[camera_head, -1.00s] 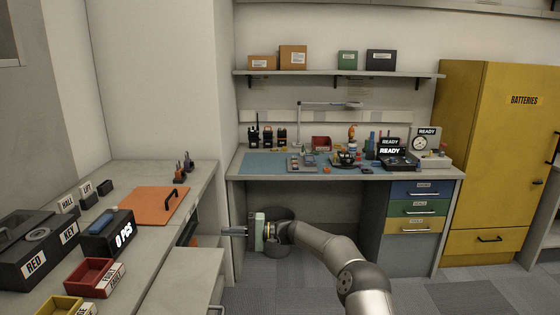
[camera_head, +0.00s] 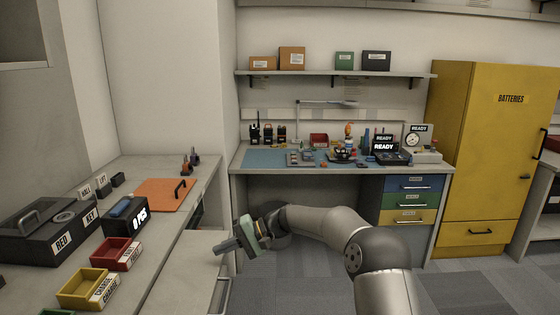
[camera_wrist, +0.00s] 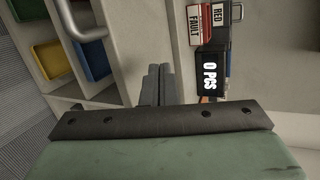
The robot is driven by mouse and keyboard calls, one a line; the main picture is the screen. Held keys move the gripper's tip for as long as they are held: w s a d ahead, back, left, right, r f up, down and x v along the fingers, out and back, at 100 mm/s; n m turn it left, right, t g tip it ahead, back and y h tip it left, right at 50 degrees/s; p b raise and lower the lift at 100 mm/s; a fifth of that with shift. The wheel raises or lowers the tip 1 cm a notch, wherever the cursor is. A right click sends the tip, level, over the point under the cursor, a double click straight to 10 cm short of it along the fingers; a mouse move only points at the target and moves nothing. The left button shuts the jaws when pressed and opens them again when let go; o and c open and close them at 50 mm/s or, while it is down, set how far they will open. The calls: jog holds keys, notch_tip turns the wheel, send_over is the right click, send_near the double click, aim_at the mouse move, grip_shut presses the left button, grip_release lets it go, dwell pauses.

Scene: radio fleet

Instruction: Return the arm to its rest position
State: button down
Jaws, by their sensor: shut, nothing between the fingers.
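My gripper (camera_head: 226,246) is in the head view at the end of my grey arm, to the right of the left counter and in front of the far workbench. Its green body is tilted and its dark fingers point left. In the wrist view the two fingers (camera_wrist: 156,84) lie side by side, shut, with nothing between them. Nothing hangs from the gripper.
The left counter (camera_head: 190,262) carries a red bin (camera_head: 116,253), a yellow bin (camera_head: 88,289), a black "0 PCS" box (camera_head: 127,218) and an orange board (camera_head: 160,195). The far workbench (camera_head: 360,171) holds several tools. A yellow cabinet (camera_head: 487,150) stands at right.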

jog(key=s+d+t+h+p, duration=0.1)
jog(key=s+d+h, duration=0.5)
jog(key=s+d, duration=0.8)
jog(key=s+d+r+t+h+p, duration=0.1)
jog(key=s+d+h, duration=0.6)
jog(key=s+d, duration=0.8)
jog(key=s+p, duration=0.1)
jog(key=s, duration=0.8)
jog(key=shift+s+d+r+t+p, duration=0.15)
jog(key=shift+s+d+t+p, duration=0.1)
jog(key=shift+s+t+p, duration=0.05)
dwell(2.9)
notch_tip(320, 180, up, 20)
jog(key=d+t+p, duration=0.1)
jog(key=p, duration=1.6)
jog(key=shift+w, duration=0.1)
